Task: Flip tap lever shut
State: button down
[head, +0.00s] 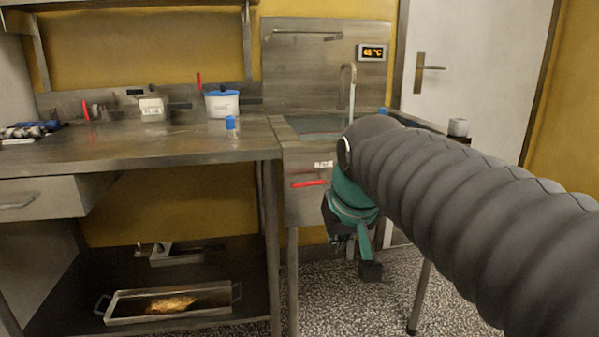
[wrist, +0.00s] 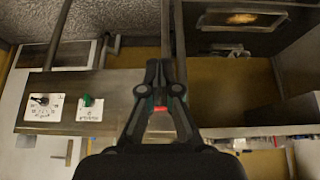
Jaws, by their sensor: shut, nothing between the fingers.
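The red tap lever (head: 309,184) lies about level on the front panel of the sink unit (head: 302,207), under a small white label. In the wrist view a short red piece, seemingly the lever (wrist: 160,109), shows in the gap behind my fingertips. My gripper (head: 370,270) hangs fingers down in front of the sink unit, right of the lever in the head view. In the wrist view my gripper (wrist: 158,66) has its tips together with nothing held. I cannot tell whether it touches the lever. The lever's far end is partly hidden by the fingers.
A tray (head: 120,320) sits on the lower shelf. The wrist view shows a panel with a black knob (wrist: 40,100) and a green knob (wrist: 87,100). Speckled floor (head: 455,300) is open at right.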

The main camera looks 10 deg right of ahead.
jog(key=w+r, duration=0.6)
jog(key=w, duration=0.5)
jog(key=w+r+p, duration=0.1)
jog(key=w+r, duration=0.6)
jog(key=w, duration=0.5)
jog(key=shift+a+r+t, duration=0.25)
jog(key=shift+a+t, duration=0.1)
jog(key=shift+t, duration=0.05)
jog(key=shift+f, duration=0.1)
jog(key=b, duration=0.1)
send_over(302, 185)
notch_tip(302, 185, down, 8)
jog(key=shift+w+r, duration=0.1)
jog(key=shift+r, duration=0.05)
notch_tip(302, 185, down, 3)
jog(key=shift+f+b, duration=0.1)
jog(key=shift+b, duration=0.35)
jog(key=shift+s+d+f, duration=0.1)
jog(key=shift+s+f, duration=0.1)
jog(key=shift+f, duration=0.4)
jog(key=shift+d+f+h, duration=0.1)
jog(key=shift+h, duration=0.2)
